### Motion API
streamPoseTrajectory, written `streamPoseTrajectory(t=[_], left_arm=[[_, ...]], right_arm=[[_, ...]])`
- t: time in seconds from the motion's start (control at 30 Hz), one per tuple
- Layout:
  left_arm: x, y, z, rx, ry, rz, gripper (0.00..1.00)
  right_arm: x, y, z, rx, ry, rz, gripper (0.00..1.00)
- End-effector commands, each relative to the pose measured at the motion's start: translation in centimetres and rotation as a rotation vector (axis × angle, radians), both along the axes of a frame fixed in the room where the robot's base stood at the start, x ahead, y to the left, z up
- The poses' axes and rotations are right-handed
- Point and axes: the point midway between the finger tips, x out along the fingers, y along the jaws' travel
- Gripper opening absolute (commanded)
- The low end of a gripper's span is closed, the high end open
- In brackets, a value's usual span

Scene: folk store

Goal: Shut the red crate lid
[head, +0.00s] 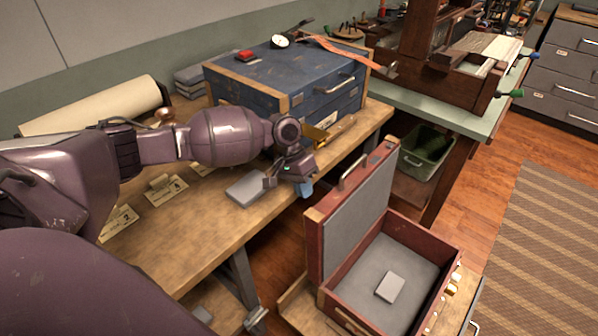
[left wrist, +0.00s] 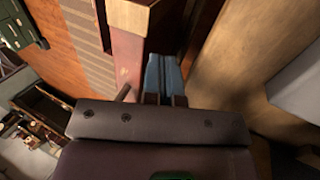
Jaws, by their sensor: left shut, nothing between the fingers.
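The red crate (head: 445,250) stands open on a low wooden surface at the lower right of the head view. Its lid (head: 350,205) stands roughly upright on the crate's left side, with a metal handle and grey lining. A grey block (head: 390,288) lies inside the crate. My left gripper (head: 306,189) is shut and empty, to the left of the lid's upper part, near the workbench edge. In the left wrist view its blue fingers (left wrist: 164,76) are together, beside a red edge with a tan corner (left wrist: 131,16) that looks like the lid. Contact cannot be told. My right gripper is not seen.
The wooden workbench (head: 215,225) is left of the crate and carries a blue chest (head: 290,80), a grey block (head: 247,187) and a paper roll (head: 95,107). A green bin (head: 426,150) stands behind the lid. The floor around the striped rug (head: 535,235) is clear.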

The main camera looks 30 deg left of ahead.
Motion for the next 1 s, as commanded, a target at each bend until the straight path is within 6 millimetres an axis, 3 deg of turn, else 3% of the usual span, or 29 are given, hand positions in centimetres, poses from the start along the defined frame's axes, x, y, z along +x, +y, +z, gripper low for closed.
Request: streamPoseTrajectory(t=[0.1,0.33,0.8,1.0], left_arm=[[-0.1,-0.7,-1.8,0.000,0.002,0.000,0.00],[-0.2,-1.4,-3.4,0.000,0.000,0.001,0.00],[-0.2,-1.6,-3.6,0.002,-0.001,0.000,0.00],[-0.3,-2.8,-2.9,0.032,-0.011,-0.003,0.00]], right_arm=[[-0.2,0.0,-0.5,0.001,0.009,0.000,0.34],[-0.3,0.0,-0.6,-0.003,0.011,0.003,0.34],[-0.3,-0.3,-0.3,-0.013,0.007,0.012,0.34],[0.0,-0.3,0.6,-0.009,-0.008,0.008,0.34]])
